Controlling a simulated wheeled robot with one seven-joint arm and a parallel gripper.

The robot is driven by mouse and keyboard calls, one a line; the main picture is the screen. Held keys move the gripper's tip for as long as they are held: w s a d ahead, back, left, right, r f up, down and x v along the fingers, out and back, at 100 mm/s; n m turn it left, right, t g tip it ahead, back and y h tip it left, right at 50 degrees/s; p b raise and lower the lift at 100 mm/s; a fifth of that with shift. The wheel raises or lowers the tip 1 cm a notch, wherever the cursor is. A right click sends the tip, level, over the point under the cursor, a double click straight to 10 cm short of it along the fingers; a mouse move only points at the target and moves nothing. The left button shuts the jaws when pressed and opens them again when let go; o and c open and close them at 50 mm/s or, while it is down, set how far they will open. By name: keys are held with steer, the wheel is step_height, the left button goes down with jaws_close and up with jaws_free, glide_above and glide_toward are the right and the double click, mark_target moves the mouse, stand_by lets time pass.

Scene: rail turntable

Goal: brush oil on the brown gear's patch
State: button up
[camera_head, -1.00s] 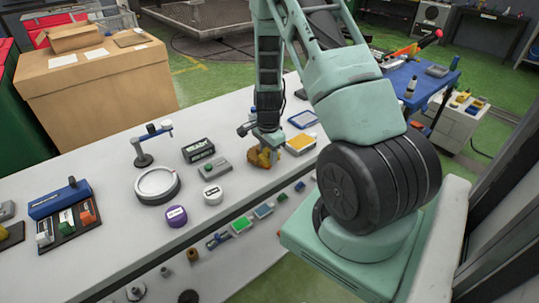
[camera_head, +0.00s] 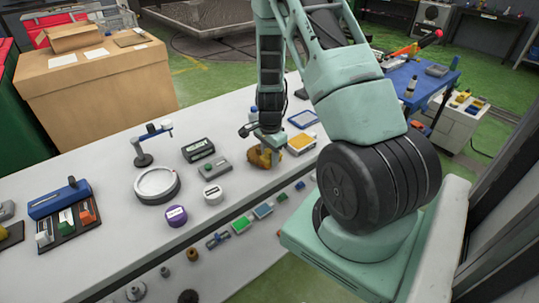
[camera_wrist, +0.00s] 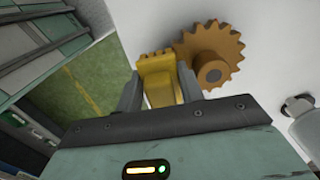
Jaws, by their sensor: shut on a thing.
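The brown gear (camera_wrist: 215,62), toothed with a raised round hub, shows in the wrist view just right of my gripper (camera_wrist: 160,85). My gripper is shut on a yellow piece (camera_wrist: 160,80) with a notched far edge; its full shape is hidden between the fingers. The piece lies against or very close to the gear's left side; contact is unclear. In the head view my gripper (camera_head: 268,150) is low over the bench at a small brown-yellow shape (camera_head: 258,159), where gear and held piece cannot be told apart. I cannot make out an oil patch.
On the white bench (camera_head: 110,215) stand a READY box (camera_head: 198,150), a grey box with a green button (camera_head: 215,170), a round dish (camera_head: 157,186), a white-topped pot (camera_head: 212,194) and a purple-topped pot (camera_head: 176,215). A yellow-topped tray (camera_head: 301,143) is right of my gripper.

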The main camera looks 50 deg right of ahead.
steer(key=shift+r+p, duration=2.75)
steer(key=shift+r, duration=0.8)
